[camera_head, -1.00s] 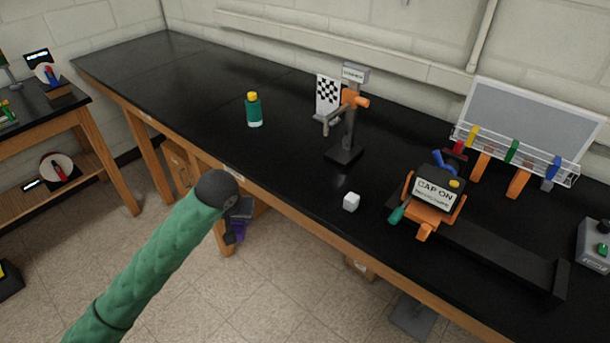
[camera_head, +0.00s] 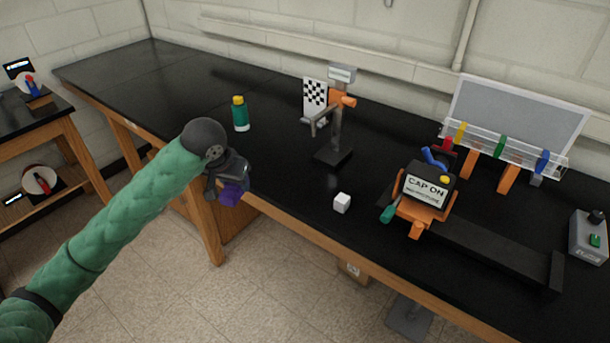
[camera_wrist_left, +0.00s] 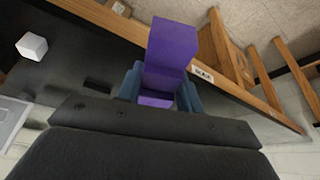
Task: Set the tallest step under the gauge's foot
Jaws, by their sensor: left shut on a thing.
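My left gripper (camera_head: 228,176) is in front of the table's near edge, pointing down, shut on a purple stepped block (camera_head: 233,194). In the left wrist view the purple block (camera_wrist_left: 172,48) shows steps of different heights between the blue fingers of my left gripper (camera_wrist_left: 160,90). The gauge (camera_head: 335,130) stands upright on a dark base on the black table, to the right of and apart from my gripper. It has an orange clamp and a grey arm reaching left beside a checkered plate. My right gripper is out of view.
A white cube (camera_head: 342,202) sits near the table's front edge. A green bottle with a yellow cap (camera_head: 240,114) stands behind my gripper. An orange fixture with a "CAP ON" sign (camera_head: 425,190) is right. The black tabletop (camera_head: 285,160) is clear between bottle and gauge.

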